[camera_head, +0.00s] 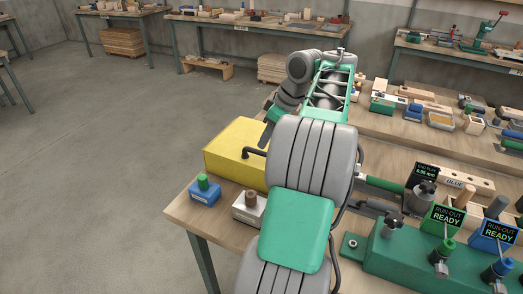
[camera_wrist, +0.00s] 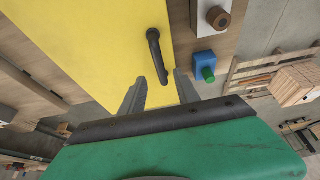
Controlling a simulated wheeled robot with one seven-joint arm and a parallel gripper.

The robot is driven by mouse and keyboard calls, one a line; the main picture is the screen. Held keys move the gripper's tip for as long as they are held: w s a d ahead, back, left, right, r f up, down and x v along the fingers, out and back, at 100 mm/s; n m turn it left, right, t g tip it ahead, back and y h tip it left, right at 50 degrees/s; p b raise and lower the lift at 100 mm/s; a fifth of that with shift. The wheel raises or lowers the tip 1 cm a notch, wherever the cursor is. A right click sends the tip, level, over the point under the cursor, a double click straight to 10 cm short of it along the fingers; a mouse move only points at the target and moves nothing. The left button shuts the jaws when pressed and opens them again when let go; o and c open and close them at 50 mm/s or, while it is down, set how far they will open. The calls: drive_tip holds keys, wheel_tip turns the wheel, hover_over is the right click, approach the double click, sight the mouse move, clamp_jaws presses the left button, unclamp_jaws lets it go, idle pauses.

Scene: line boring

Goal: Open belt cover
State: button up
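The belt cover appears to be the yellow box (camera_head: 232,148) at the bench's left end; it also fills the upper middle of the wrist view (camera_wrist: 100,40). It looks closed. A black bar handle (camera_head: 254,153) stands on it and shows in the wrist view (camera_wrist: 154,45). My gripper (camera_head: 267,136) is over the yellow cover, close to the handle. In the wrist view its two grey fingers (camera_wrist: 160,80) are apart, with the handle's near end in line with the gap. Nothing is visibly held. I cannot tell whether the handle is between the fingertips. My arm hides the cover's right side.
A blue block with a green knob (camera_head: 205,191) and a white block with a brown knob (camera_head: 249,208) stand in front of the cover. A green machine with run-out displays (camera_head: 442,218) is at right. The floor to the left is clear.

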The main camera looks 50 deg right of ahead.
sight(259, 150)
drive_tip(key=b+x, duration=0.1)
drive_tip(key=x, duration=0.4)
drive_tip(key=shift+w+f+b, duration=0.1)
drive_tip(key=shift+f+b, duration=0.05)
drive_tip(key=shift+b, duration=0.15)
clamp_jaws()
idle(1.0)
